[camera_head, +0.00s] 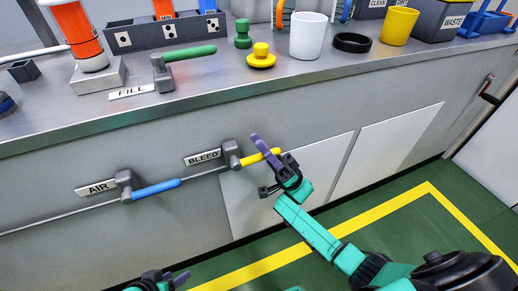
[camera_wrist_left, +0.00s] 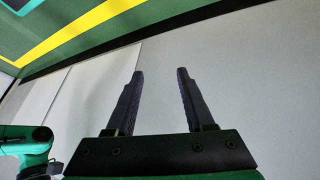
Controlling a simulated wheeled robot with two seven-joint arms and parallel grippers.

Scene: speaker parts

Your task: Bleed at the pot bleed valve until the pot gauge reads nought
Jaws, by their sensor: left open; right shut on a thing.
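The bleed valve (camera_head: 232,155) is a grey body on the front of the bench, with a BLEED label (camera_head: 203,157) on its left. Its yellow lever handle (camera_head: 250,159) points right, slightly upward. My right gripper (camera_head: 264,150) is at the free end of this lever, shut on it, its purple fingers partly covering the tip. My left gripper (camera_head: 180,279) is low at the bottom edge, apart from the valves. In the left wrist view its two dark fingers (camera_wrist_left: 160,75) are spread, with nothing between them. I cannot make out a pot gauge in either view.
An AIR valve with a blue lever (camera_head: 156,189) sits left of the bleed valve. On the bench top (camera_head: 230,82) are a FILL valve with a green lever (camera_head: 190,53), a white cup (camera_head: 307,36), a yellow cup (camera_head: 399,25) and an orange-and-white cylinder (camera_head: 80,35).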

